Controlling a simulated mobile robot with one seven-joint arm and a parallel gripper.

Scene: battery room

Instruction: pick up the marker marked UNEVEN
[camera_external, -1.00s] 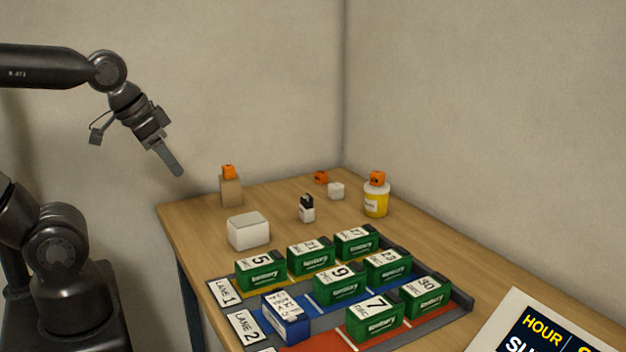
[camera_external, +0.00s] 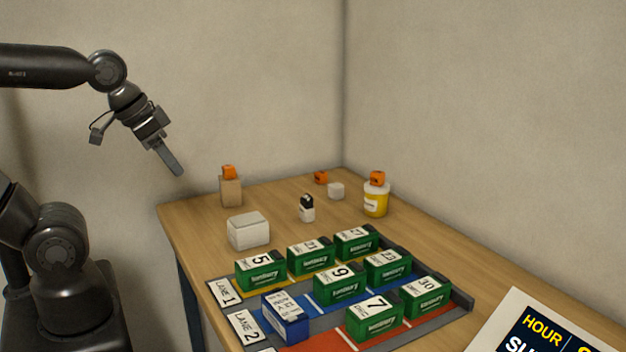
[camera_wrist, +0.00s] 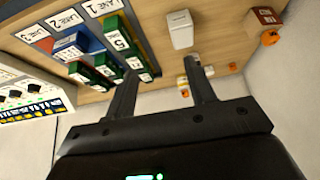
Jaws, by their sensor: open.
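No lettering reading UNEVEN can be made out. Three small orange pieces show in the external view: one (camera_external: 228,171) on a brown block, one (camera_external: 320,177) on the table at the back, and one (camera_external: 377,178) on a yellow-and-white tub. Which of them, if any, is the UNEVEN marker, I cannot tell. The orange piece beside the brown block also shows in the wrist view (camera_wrist: 270,38). My gripper (camera_external: 180,172) hangs in the air left of the table, above its surface. In the wrist view its two fingers (camera_wrist: 160,66) are apart with nothing between them.
A white box (camera_external: 248,231), a black-and-white bottle (camera_external: 307,209) and a small white block (camera_external: 336,191) stand on the table. Several green batteries (camera_external: 261,270) and a blue one (camera_external: 285,318) fill the lane tray (camera_external: 462,298) in front. Walls stand behind and right.

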